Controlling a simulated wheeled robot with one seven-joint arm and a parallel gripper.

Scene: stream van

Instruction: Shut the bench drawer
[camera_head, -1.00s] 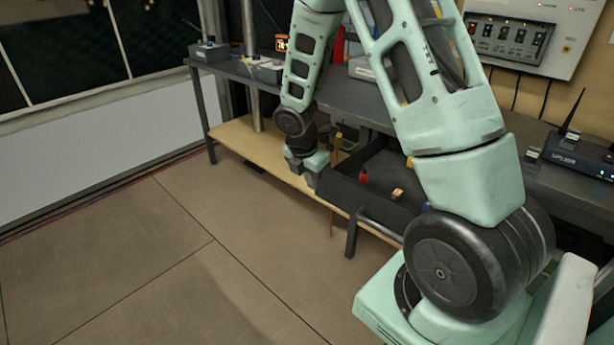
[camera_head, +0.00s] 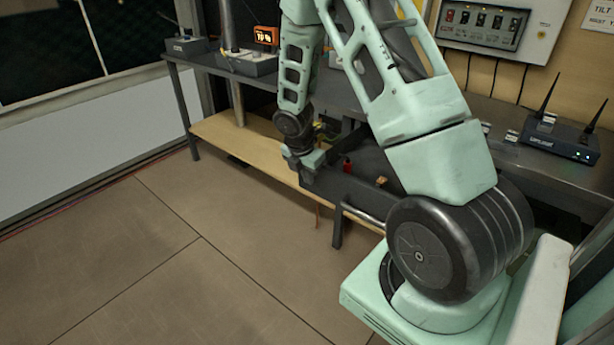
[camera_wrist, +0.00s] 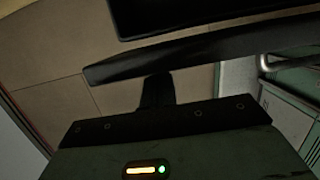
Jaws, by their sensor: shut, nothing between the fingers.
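The bench drawer (camera_head: 345,190) is a dark tray that stands pulled out from under the grey bench (camera_head: 455,150). A red item (camera_head: 347,166) and a small orange item (camera_head: 381,181) lie inside it. A grey bar handle (camera_head: 364,216) is on its front. My gripper (camera_head: 306,180) is shut and empty, pointing down at the left end of the drawer front. Whether it touches the front cannot be told. In the wrist view, my dark fingers (camera_wrist: 157,92) show close to the drawer's dark front panel (camera_wrist: 200,52), with the handle (camera_wrist: 285,62) to the right.
A wooden lower shelf (camera_head: 235,145) runs under the bench, with a bench leg (camera_head: 338,228) in front. A router (camera_head: 556,138) with antennas, a grey box (camera_head: 248,62) and other devices stand on the bench. The floor (camera_head: 130,250) at the left is clear.

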